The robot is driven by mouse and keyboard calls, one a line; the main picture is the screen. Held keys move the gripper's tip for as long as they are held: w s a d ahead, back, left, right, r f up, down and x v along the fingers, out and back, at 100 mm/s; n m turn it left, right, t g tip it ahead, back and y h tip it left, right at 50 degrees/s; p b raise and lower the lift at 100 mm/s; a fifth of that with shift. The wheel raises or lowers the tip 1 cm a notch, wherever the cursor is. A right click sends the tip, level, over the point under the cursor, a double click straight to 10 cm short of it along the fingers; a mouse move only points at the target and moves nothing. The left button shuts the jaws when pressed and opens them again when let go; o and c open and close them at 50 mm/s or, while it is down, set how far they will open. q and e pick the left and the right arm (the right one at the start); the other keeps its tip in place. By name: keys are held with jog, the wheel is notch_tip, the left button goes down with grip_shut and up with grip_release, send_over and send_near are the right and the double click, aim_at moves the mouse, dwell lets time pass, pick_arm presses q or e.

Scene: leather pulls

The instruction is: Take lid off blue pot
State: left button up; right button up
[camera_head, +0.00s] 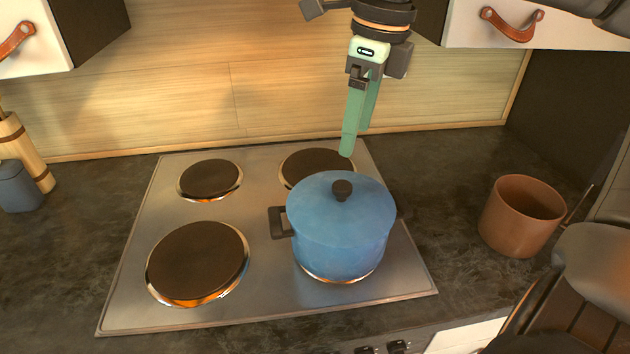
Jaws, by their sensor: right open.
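The blue pot (338,252) stands on the front right burner of the stove, with a dark side handle (279,222) sticking out to the left. Its blue lid (318,196) is on the pot, with a black round knob (342,189) at the top. My right gripper (350,148), with long green fingers, hangs pointing down above the lid. It is open and empty, and its tips are apart from the knob. My left gripper is not in view.
The stove top (215,320) has bare burners at the left and back. A brown pot (517,218) stands on the dark counter at right. A grey-blue cup (18,187) and a wooden cylinder (32,155) are at far left. Cabinets with leather pulls (512,25) hang above.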

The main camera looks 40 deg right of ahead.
send_over(342, 185)
jog(key=s, duration=0.1)
notch_tip(342, 185, down, 7)
jog(key=shift+a+r, duration=0.1)
jog(key=shift+r, duration=0.05)
jog(key=shift+w+f, duration=0.15)
jog(key=shift+f, duration=0.8)
jog(key=shift+w+f, duration=0.2)
jog(key=shift+f, duration=0.75)
jog(key=shift+w+f, duration=0.15)
jog(key=shift+f, duration=0.8)
jog(key=shift+c, duration=0.4)
grip_shut()
